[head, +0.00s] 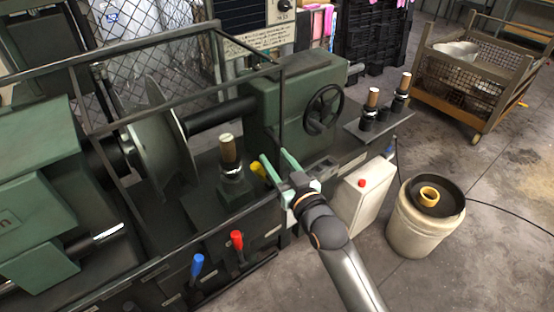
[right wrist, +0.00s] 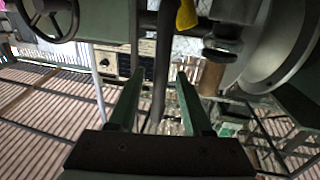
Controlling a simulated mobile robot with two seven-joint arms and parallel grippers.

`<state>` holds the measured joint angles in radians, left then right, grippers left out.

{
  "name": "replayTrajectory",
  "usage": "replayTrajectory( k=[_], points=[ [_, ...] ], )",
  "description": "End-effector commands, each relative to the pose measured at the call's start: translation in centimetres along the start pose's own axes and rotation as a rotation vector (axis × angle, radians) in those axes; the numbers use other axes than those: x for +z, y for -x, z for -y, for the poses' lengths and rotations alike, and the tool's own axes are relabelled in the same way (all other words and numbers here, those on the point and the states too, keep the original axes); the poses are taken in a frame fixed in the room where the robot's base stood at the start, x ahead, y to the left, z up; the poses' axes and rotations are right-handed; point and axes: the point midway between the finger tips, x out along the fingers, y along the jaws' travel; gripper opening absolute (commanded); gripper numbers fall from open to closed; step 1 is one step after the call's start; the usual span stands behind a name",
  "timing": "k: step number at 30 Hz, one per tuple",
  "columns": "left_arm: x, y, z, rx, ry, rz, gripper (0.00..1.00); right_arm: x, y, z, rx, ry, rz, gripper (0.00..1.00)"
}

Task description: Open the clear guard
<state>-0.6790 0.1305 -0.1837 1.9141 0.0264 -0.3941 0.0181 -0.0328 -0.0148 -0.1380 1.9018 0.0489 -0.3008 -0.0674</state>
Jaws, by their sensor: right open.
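The clear guard (head: 281,105) shows as a dark bar frame standing across the front of the green lathe; its panel is see-through and hard to make out. Its right-hand upright comes down close to my right gripper (head: 276,158), which is open with its fingers pointing toward the machine. In the right wrist view, a dark upright bar (right wrist: 162,65) runs between the open fingers (right wrist: 160,78); I cannot tell whether they touch it. A yellow part (head: 258,170) is just left of the fingers, and it also shows in the right wrist view (right wrist: 187,15). My left gripper is out of view.
Behind the frame are a large metal disc (head: 158,145) and a handwheel (head: 324,105). Blue (head: 197,266) and red (head: 237,241) levers stand in front. A red-button box (head: 362,200) and a pale bucket (head: 415,228) are to the right.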

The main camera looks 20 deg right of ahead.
Motion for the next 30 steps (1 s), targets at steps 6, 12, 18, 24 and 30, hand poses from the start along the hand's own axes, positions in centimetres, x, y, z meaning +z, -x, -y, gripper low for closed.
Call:
replayTrajectory(
  k=[6, 12, 18, 24, 30],
  points=[
    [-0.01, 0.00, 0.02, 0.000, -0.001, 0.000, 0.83, 0.02, -0.01, -0.01, 0.000, 0.000, 0.000, 0.48],
    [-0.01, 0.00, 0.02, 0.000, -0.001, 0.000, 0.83, 0.02, 0.01, -0.01, 0.000, 0.000, 0.000, 0.26],
    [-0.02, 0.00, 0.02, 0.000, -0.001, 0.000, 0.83, 0.03, 0.02, -0.01, 0.000, 0.000, 0.000, 0.04],
    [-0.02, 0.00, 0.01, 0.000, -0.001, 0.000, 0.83, 0.04, 0.03, -0.01, 0.000, 0.000, 0.001, 0.00],
    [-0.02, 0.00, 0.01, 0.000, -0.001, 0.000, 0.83, 0.04, 0.03, -0.01, 0.000, 0.000, 0.001, 0.00]
  ],
)
